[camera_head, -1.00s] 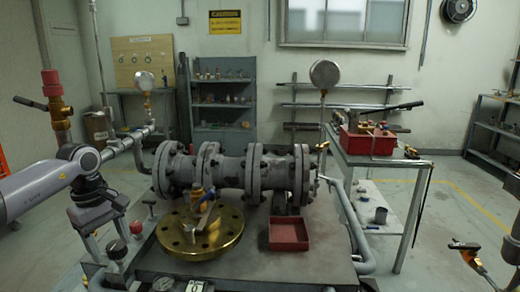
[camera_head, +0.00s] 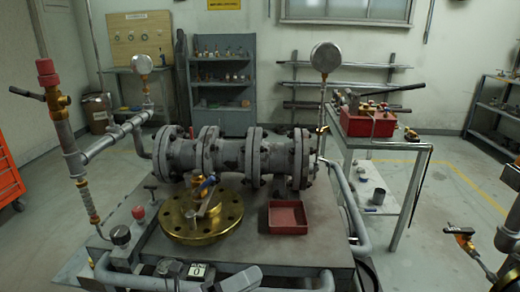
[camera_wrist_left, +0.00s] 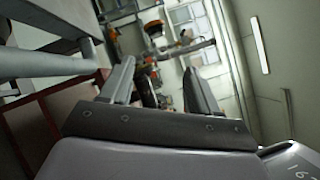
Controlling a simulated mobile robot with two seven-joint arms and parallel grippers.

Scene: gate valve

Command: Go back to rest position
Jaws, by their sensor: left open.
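My left gripper (camera_wrist_left: 160,68) shows in the left wrist view with its two dark fingers spread apart and nothing between them. In the head view my left arm no longer crosses the bench, and I cannot clearly make out the gripper among the grey parts at the bottom edge. The grey flanged gate valve pipe (camera_head: 232,157) lies across the bench. A brass flange disc (camera_head: 225,222) lies flat before it, with a small blue-handled brass valve (camera_head: 204,190) on top. My right gripper is not in view.
A red tray (camera_head: 288,217) sits on the bench (camera_head: 245,252), right of the disc. A thin pipe with a red-capped valve (camera_head: 47,75) rises at the left. A side table (camera_head: 385,144) with a red box (camera_head: 366,122) stands at the right. A lever valve (camera_head: 461,233) shows far right.

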